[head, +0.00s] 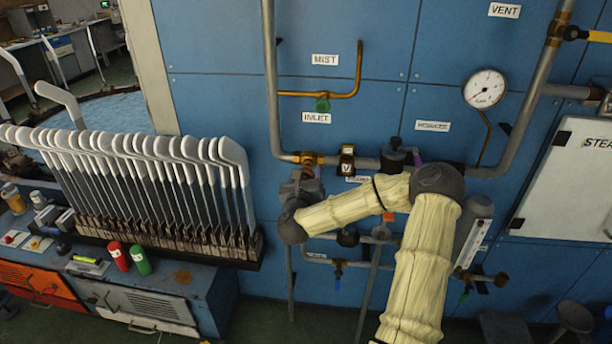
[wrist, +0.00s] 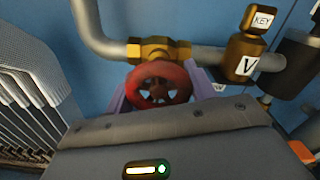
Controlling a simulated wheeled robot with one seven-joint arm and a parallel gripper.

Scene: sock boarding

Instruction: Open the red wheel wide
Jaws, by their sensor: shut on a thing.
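The red wheel (wrist: 160,71) sits in front of a brass valve body (wrist: 150,49) on a grey pipe in the wrist view. My gripper (wrist: 159,90) has one purple finger at the left and one at the right of the wheel's rim, and it is shut on the wheel. The dark grey housing of my gripper covers the wheel's lower edge. In the head view, my gripper (head: 305,185) is at the wall just below the brass valve body (head: 310,160), and it hides the red wheel there.
Right of the wheel stands a brass fitting (wrist: 243,62) marked "V", with a black cylinder (wrist: 292,62) beyond it. A rack of grey-white boards (head: 150,170) stands left of my gripper. A pressure gauge (head: 485,88) and a white panel (head: 570,180) are at the right.

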